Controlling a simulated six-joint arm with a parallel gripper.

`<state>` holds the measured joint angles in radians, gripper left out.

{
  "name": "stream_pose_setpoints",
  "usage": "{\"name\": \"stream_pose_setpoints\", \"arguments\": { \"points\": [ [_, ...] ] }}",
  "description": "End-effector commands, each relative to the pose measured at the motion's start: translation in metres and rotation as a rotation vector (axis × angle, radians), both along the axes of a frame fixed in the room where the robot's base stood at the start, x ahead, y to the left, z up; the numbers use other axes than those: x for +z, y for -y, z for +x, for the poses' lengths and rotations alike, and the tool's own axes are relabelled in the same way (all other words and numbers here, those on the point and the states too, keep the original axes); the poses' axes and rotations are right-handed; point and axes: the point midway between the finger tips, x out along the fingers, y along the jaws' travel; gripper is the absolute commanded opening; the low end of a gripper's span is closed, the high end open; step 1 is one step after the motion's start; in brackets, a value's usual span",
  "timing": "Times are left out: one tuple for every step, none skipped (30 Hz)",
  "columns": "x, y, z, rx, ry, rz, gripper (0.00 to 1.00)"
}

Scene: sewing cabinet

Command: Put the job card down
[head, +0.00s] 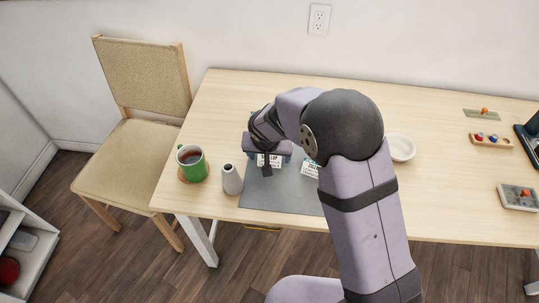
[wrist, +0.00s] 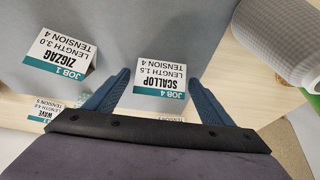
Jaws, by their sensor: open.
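My gripper (head: 268,165) is low over the left part of the grey mat (head: 265,200), with its fingers apart. In the wrist view the open jaws (wrist: 158,78) stand on either side of a white and teal card (wrist: 160,78) that reads JOB 4, SCALLOP. The card shows upside down there, and a gap shows between it and each finger. In the head view the gripper partly covers this card (head: 275,161). A JOB 1 ZIGZAG card (wrist: 60,55) stands to its left in the wrist view. Part of a WAVE card (wrist: 43,116) shows behind my gripper's edge.
A white bowl (head: 400,148) and small trays with sewing items (head: 490,140) lie to the right. My arm hides part of the table.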

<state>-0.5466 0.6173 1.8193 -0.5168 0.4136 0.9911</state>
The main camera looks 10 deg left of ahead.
Motion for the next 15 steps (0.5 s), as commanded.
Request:
{"name": "stream_pose_setpoints", "arguments": {
  "points": [
    [0.001,0.000,0.000,0.000,0.000,0.000,0.76],
    [0.002,0.000,0.000,0.000,0.000,0.000,0.76],
    [0.003,0.000,0.000,0.000,0.000,0.000,0.76],
    [0.005,0.000,0.000,0.000,0.000,0.000,0.76],
    [0.006,0.000,0.000,0.000,0.001,0.001,0.76],
    [0.009,0.000,-0.002,0.000,0.002,0.001,0.76],
    [0.012,0.000,-0.003,0.000,0.003,0.001,0.76],
    [0.015,-0.001,-0.004,0.001,0.003,0.002,0.76],
    [0.020,-0.001,-0.006,0.000,0.004,0.002,0.76],
    [0.023,0.000,-0.008,0.001,0.003,0.002,0.76],
    [0.028,0.000,-0.010,0.001,0.003,0.002,0.76],
    [0.034,-0.001,-0.012,0.000,0.005,0.003,0.76],
    [0.039,-0.001,-0.014,0.000,0.005,0.003,0.76],
    [0.044,-0.001,-0.016,0.000,0.004,0.003,0.76],
    [0.050,-0.001,-0.019,0.001,0.004,0.003,0.76]
  ]
}}
